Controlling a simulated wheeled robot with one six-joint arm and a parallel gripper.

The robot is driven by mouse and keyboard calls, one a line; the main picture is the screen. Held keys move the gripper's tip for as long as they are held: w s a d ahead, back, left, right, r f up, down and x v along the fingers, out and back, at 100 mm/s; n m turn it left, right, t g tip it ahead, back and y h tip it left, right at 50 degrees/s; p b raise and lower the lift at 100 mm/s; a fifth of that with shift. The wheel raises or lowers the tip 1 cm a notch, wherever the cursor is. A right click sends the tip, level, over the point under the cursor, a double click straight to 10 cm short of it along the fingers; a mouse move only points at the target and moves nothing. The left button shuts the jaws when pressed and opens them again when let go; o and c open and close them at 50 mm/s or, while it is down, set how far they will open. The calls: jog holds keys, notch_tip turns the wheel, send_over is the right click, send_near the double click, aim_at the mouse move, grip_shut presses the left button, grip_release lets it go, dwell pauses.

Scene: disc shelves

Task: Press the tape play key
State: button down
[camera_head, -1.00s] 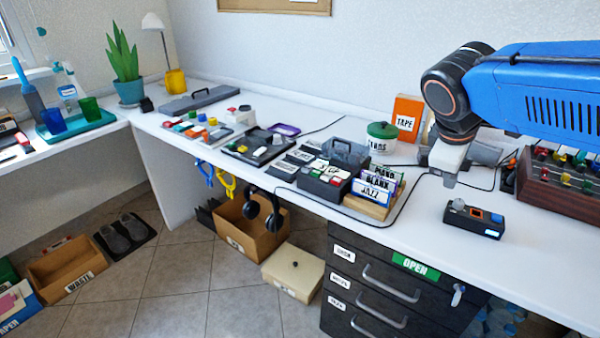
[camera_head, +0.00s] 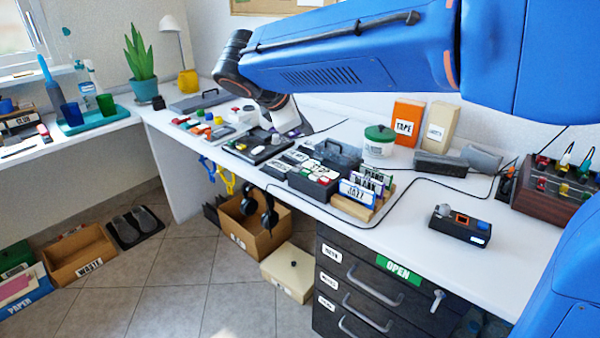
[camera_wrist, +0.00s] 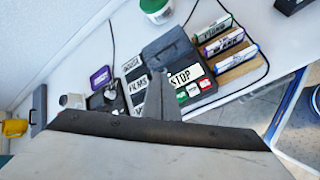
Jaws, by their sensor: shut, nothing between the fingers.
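A dark tape player (camera_head: 318,187) with a row of small coloured keys stands at the desk's front edge, left of the labelled cassette rack. In the wrist view a white STOP label (camera_wrist: 185,77) lies above its keys: a green key (camera_wrist: 182,97) at the left, a red key (camera_wrist: 204,83) at the right and a pale one between. I cannot read which key is play. My gripper (camera_wrist: 158,74) is shut and empty, and its fingers overlap the player's left side in the wrist view. Contact cannot be told. In the head view my gripper hangs over the desk behind and left of the player.
A cassette rack (camera_head: 352,207) stands right of the player. A grey box with a handle (camera_head: 337,153) is behind it. Labelled cards (camera_wrist: 133,82) and a black tray (camera_head: 240,146) lie to the left. The front right desk is clear around a small black device (camera_head: 460,225).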

jog(key=shift+a, duration=0.15)
send_over(304, 176)
jog(key=shift+f, duration=4.4)
jog(key=shift+f, duration=0.2)
jog(key=shift+f, duration=0.25)
jog(key=shift+f, duration=0.4)
jog(key=shift+r, duration=0.85)
jog(key=shift+r, duration=0.15)
